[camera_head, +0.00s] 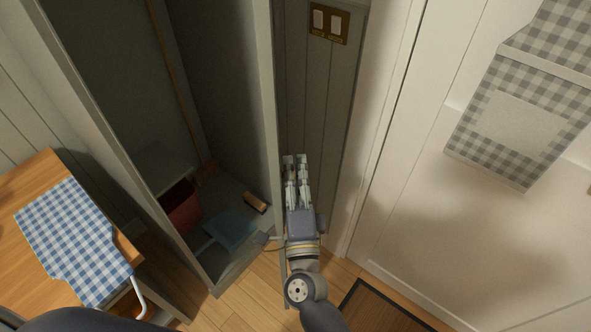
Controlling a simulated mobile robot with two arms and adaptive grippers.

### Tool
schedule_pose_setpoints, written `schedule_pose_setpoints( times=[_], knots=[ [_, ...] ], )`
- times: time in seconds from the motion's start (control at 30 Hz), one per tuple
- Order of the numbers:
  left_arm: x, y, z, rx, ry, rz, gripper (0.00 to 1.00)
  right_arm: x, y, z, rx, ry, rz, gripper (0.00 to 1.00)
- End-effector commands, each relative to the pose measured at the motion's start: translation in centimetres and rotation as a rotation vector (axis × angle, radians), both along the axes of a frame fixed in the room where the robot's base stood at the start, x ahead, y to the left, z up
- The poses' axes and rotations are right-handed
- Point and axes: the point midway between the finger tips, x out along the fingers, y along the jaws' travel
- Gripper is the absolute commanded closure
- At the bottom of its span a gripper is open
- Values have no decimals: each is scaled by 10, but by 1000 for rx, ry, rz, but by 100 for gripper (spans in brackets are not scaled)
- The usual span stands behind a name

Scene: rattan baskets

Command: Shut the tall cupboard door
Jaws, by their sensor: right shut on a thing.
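The tall cupboard (80,85) stands open left of centre, with its dim inside in view. Its pale door (271,120) stands swung out, seen almost edge-on as a narrow upright strip. My right gripper (296,158) is at the outer side of the door, low down, with its fingers pointing away from me. Its fingers are closed close together at the door; the exact spot they hold is hidden by the gripper itself. My left gripper is not in view.
Inside the cupboard lie a red box (180,207) and a blue dustpan-like thing (231,228). A wooden table (30,190) with a blue checked cloth (75,240) stands left. A white door (400,215) with a hanging checked cloth (490,150) is right. A dark mat (375,310) lies below.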

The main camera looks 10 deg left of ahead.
Motion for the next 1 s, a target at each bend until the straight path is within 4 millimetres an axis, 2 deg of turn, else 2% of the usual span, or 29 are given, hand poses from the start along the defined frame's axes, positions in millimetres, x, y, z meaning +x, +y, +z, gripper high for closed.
schedule_pose_setpoints(
  times=[0.03,0.23,0.27,0.33,0.73,0.87,1.0],
  knots=[
    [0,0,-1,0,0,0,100,-2,-2,-10,-7,17,-1,100],
    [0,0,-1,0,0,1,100,-2,-3,-11,-6,17,-2,100],
    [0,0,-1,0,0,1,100,-2,-3,-11,-7,17,-3,70],
    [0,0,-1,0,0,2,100,-2,-3,-11,-7,17,-3,54],
    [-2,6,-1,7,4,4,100,-4,-3,-6,-3,9,-3,54],
    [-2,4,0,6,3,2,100,-20,-8,-11,-4,9,-3,54],
    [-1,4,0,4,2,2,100,-49,-16,-19,-4,12,-1,54]
  ],
)
